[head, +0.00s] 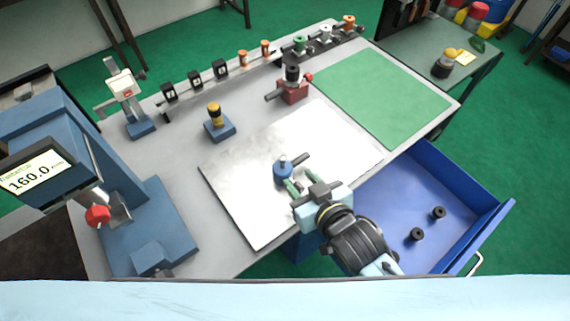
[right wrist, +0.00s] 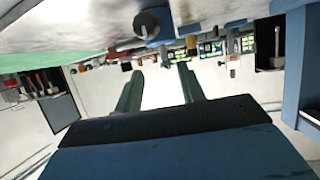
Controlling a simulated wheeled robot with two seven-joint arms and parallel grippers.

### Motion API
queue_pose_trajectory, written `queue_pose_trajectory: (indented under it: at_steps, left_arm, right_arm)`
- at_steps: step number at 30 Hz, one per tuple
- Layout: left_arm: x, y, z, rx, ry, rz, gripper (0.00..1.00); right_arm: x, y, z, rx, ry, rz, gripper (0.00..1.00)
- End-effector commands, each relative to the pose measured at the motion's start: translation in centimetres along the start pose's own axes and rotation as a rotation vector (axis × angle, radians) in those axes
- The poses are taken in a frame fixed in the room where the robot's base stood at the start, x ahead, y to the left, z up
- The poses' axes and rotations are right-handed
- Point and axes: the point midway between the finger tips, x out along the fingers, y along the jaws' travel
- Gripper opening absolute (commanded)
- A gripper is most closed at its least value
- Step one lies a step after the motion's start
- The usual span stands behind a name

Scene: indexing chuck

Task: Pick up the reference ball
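I cannot pick out the reference ball with certainty. A small blue fixture (head: 283,174) with a grey rounded top and a dark side bar stands on the pale metal plate (head: 235,185). My right gripper (head: 294,187) is just in front of it in the head view, its green fingers pointing at it. The right wrist view shows these fingers (right wrist: 160,88) spread apart with nothing between them. A grey round part with a dark bar (right wrist: 147,24) shows beyond the fingertips there, likely the same fixture. My left gripper is not in view.
A blue measuring machine (head: 165,215) with a display stands at left. A red fixture (head: 292,92), a yellow-and-black piece on a blue base (head: 219,127) and a rack of parts stand behind. An open blue drawer (head: 400,195) holds two black cylinders. The green mat (head: 385,95) is bare.

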Motion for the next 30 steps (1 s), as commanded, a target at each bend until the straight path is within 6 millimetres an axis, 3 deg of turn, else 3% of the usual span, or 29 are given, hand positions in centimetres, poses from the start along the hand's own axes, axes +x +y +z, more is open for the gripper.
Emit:
queue_pose_trajectory:
  at_steps: [3, 11, 20, 30]
  left_arm:
    - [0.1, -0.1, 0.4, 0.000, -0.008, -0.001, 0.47]
    - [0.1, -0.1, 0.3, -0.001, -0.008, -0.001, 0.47]
    - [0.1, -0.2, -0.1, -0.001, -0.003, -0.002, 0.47]
    - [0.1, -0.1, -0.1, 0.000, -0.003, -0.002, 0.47]
  right_arm:
    - [2.1, 0.0, -0.1, 0.000, 0.001, 0.000, 0.39]
    - [4.0, -0.1, -0.2, 0.001, 0.000, 0.000, 0.39]
    - [8.0, -0.6, -0.6, 0.000, 0.000, 0.000, 0.39]
    - [8.6, -0.6, -0.6, 0.001, 0.000, -0.001, 0.39]
